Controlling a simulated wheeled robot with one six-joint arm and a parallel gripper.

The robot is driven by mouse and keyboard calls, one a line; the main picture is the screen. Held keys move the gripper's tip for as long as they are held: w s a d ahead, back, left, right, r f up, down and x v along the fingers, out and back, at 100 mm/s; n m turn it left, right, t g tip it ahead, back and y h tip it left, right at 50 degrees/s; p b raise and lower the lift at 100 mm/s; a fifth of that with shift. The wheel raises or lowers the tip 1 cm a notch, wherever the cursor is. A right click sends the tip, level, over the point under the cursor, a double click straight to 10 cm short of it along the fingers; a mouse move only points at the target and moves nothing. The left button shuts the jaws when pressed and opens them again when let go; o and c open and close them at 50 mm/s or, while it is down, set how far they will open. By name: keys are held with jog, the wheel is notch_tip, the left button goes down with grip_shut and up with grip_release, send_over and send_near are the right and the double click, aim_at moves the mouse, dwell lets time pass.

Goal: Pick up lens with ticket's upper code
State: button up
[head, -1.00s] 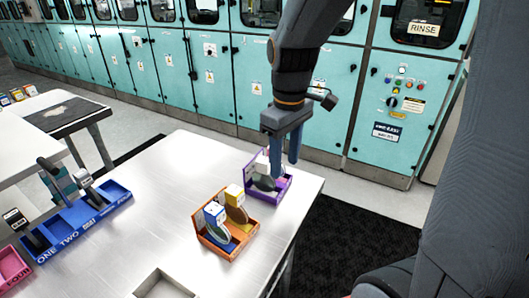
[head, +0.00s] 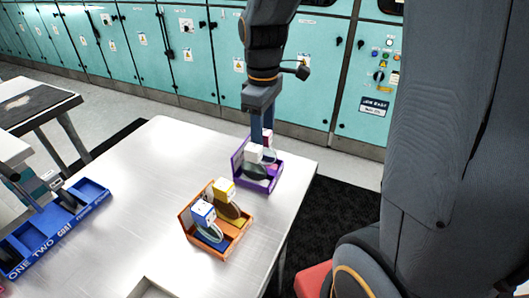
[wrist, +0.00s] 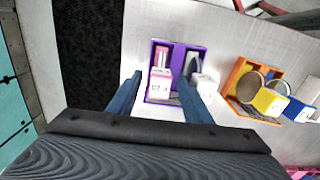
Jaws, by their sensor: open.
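My gripper (head: 262,138) is open, pointing down at the purple tray (head: 275,180) on the steel table. In the wrist view its two fingers straddle the near part of that tray, with the midpoint of my gripper (wrist: 160,77) over a pink-and-white lens module (wrist: 160,90). Its label looks like "07" plus an unclear character. A white-capped module (wrist: 206,80) is beside it, near the right finger. In the head view a white-capped lens (head: 254,153) shows in the purple tray, partly behind the fingers. I cannot make out a ticket or its codes.
An orange tray (head: 232,249) nearer on the table holds a yellow-capped lens (head: 224,190) and a blue-and-white one (head: 204,214). A blue tray (head: 62,233) marked ONE TWO is at left. The table (head: 140,190) between is clear. Teal cabinets (head: 190,55) stand behind.

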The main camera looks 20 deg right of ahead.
jog(key=shift+s+d+f, duration=0.1)
jog(key=shift+f, duration=1.55)
jog(key=c, duration=1.1)
jog(key=shift+r, duration=0.1)
jog(key=shift+c, duration=0.2)
